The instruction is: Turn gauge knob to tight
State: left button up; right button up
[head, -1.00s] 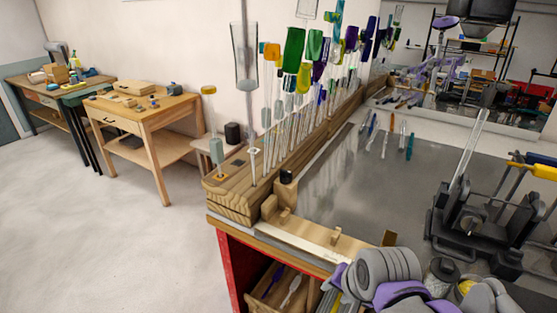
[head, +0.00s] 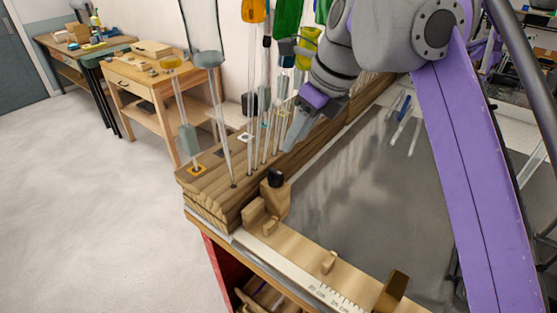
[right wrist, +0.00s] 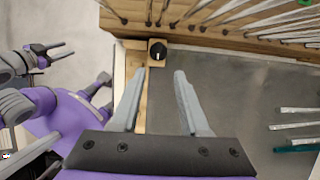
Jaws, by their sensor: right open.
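The gauge knob (head: 276,178) is small and black and stands on a wooden block (head: 272,198) at the left end of the wooden gauge (head: 318,262). In the right wrist view the knob (right wrist: 157,50) shows a pale pointer mark, whose setting I cannot read. My right gripper (head: 298,125) is above the bench, near the rod rack. In its own view the right gripper (right wrist: 157,74) is open and empty, its fingertips apart from the knob. My left gripper (right wrist: 57,52) shows at the left of the right wrist view, with its fingers apart and empty.
The wooden rack (head: 210,182) with upright glass rods and coloured tool handles runs behind the knob. Several loose rods (head: 404,112) lie on the grey bench top (head: 370,190). The bench is otherwise clear near the knob. A ruler scale (head: 300,278) runs along the front edge.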

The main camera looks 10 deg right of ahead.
aim_at(277, 172)
jog(key=b+x, duration=0.1)
jog(key=x, duration=0.9)
jog(key=shift+a+f+b, duration=0.15)
jog(key=shift+f+b, duration=0.05)
jog(key=shift+b, duration=0.15)
grip_shut()
